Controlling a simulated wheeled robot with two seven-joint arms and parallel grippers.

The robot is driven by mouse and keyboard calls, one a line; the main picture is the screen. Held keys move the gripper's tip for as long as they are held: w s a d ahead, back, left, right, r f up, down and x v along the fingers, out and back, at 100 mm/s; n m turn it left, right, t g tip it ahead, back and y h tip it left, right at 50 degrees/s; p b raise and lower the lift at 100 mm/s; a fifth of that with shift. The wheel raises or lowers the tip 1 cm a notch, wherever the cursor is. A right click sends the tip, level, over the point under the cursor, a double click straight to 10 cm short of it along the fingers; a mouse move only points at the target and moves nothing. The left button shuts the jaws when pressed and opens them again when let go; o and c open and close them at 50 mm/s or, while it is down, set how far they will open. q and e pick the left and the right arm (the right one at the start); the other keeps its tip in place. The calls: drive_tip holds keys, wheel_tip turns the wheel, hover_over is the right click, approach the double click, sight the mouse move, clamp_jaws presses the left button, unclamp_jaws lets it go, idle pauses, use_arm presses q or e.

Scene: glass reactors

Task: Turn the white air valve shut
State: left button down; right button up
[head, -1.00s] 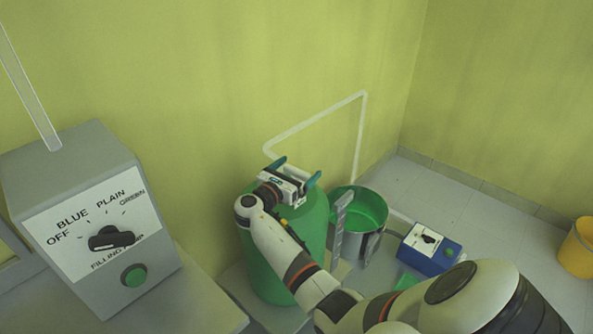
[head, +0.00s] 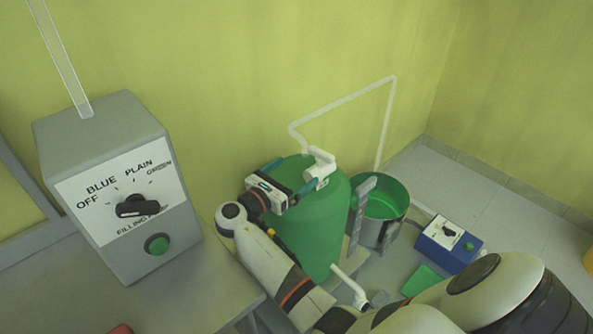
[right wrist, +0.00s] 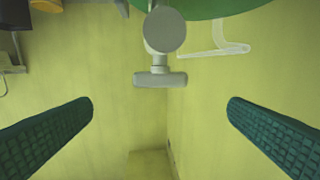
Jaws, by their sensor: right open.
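The white air valve (head: 318,166) stands on top of the green reactor vessel (head: 322,225), where a white pipe begins. In the right wrist view its pale T-shaped handle (right wrist: 160,79) lies roughly crosswise, centred between my fingers but farther up the picture. My right gripper (head: 297,172) is at the upper left of the vessel, just left of the valve. Its two teal fingers (right wrist: 161,108) are wide apart with nothing between them. I cannot tell how far the fingertips are from the handle. My left gripper is not in view.
A grey control box (head: 115,185) with a black knob and green button stands on the left bench. A green bucket (head: 381,198) and a blue switch box (head: 450,244) are right of the vessel. The white pipe (head: 345,99) runs along the wall.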

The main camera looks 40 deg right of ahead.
sight(321, 153)
drive_tip(key=shift+c, duration=0.4)
